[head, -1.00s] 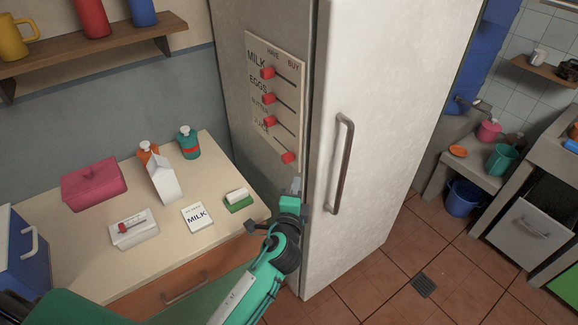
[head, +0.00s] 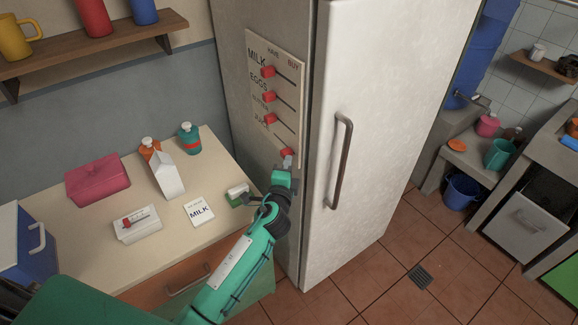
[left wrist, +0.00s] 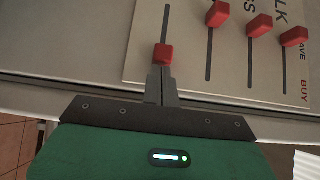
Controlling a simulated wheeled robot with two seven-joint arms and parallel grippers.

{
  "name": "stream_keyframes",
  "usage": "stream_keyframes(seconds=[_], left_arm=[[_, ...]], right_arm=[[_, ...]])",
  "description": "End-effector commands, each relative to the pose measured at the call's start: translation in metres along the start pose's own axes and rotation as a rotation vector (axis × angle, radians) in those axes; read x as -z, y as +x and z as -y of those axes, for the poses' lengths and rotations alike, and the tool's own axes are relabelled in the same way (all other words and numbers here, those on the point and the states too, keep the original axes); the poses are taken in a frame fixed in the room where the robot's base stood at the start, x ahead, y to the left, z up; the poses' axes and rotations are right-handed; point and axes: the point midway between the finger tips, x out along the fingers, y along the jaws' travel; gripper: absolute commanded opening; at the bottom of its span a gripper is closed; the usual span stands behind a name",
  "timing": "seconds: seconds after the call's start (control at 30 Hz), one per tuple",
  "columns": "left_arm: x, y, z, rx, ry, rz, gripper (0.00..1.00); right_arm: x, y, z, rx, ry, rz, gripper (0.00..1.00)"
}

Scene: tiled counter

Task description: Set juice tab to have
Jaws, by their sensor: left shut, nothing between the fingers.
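The white list board (head: 292,64) hangs on the fridge's side, with HAVE and BUY columns and slotted rows. The red juice tab (head: 287,152) is in the lowest row, at the BUY end. It also shows in the left wrist view (left wrist: 164,54), its slot running up towards HAVE. The milk (head: 268,71), eggs (head: 268,96) and butter (head: 270,119) tabs sit at the HAVE end. My left gripper (head: 287,164) is shut and empty, its tips right at the BUY side of the juice tab. I cannot tell whether they touch. My right gripper is not in view.
The fridge door handle (head: 340,160) sticks out right of the board. Open tiled floor (head: 375,280) lies at lower right.

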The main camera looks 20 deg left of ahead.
Motion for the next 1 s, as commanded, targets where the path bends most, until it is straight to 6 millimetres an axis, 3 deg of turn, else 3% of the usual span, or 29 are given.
stream_keyframes(seconds=[0.2, 0.4, 1.0], left_arm=[[-0.039, 0.038, 0.001, 0.003, 0.005, 0.004, 0.0], [-0.06, 0.059, 0.001, 0.002, 0.002, 0.003, 0.0], [-0.064, 0.063, 0.002, 0.003, 0.002, 0.005, 0.0]], right_arm=[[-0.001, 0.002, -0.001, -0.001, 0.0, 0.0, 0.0], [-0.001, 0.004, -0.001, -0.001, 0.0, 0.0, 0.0], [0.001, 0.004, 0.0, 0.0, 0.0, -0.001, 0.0]])
